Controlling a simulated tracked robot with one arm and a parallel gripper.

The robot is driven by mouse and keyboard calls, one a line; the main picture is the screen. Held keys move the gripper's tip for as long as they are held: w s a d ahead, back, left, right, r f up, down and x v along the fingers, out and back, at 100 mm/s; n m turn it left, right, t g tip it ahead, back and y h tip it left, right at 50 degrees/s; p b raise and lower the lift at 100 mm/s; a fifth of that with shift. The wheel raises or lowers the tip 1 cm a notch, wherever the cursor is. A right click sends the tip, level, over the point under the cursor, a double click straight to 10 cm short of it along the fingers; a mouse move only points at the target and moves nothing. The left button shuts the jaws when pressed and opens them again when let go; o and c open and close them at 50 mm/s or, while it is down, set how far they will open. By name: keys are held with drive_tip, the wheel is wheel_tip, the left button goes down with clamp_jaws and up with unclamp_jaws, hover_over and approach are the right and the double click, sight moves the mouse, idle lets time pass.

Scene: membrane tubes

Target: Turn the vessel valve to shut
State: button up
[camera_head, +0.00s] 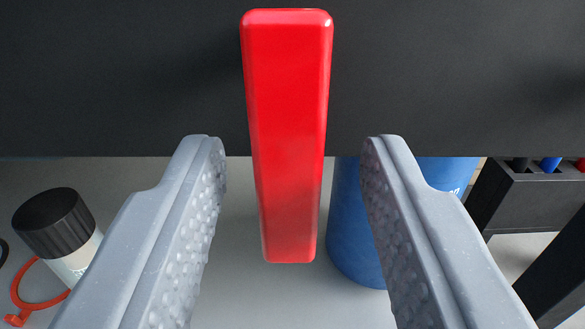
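A red bar-shaped handle (287,130), which looks like the valve handle, stands out before a dark panel (120,80). It points up and down in the picture, its upper end a little wider. My gripper (290,145) is open, with one grey textured finger on each side of the handle's lower half. A clear gap shows between the handle and each finger, so neither appears to touch it. The valve body behind the handle is hidden.
A blue cylinder (348,230) stands behind my right finger. A black-capped bottle (55,222) with an orange-red ring (30,290) is at the left. A black rack (535,200) with coloured items is at the right. Pale surface (240,300) shows below.

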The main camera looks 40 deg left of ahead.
clamp_jaws()
drive_tip(key=shift+d, duration=0.15)
drive_tip(key=shift+r+n+p, duration=0.1)
drive_tip(key=shift+n+p, duration=0.3)
drive_tip(key=n+p, duration=0.1)
drive_tip(key=n, duration=0.1)
drive_tip(key=d+n+p, duration=0.1)
drive_tip(key=n+p, duration=0.1)
drive_tip(key=n, duration=0.1)
drive_tip(key=w+n+p, duration=0.1)
drive_tip(key=n+p, duration=0.1)
drive_tip(key=shift+d+r, duration=0.3)
drive_tip(key=shift+r, duration=0.05)
drive_tip(key=n+p, duration=0.1)
drive_tip(key=n, duration=0.3)
drive_tip(key=r+n+p, duration=0.1)
drive_tip(key=shift+w+d+r+n+p, duration=0.1)
drive_tip(key=shift+w+d+n+p, duration=0.2)
drive_tip(key=shift+n+p, duration=0.1)
drive_tip(key=n+p, duration=0.1)
drive_tip(key=n, duration=0.1)
drive_tip(key=n+p, duration=0.1)
drive_tip(key=n, duration=0.1)
drive_tip(key=shift+r, duration=0.35)
drive_tip(key=shift+n, duration=0.3)
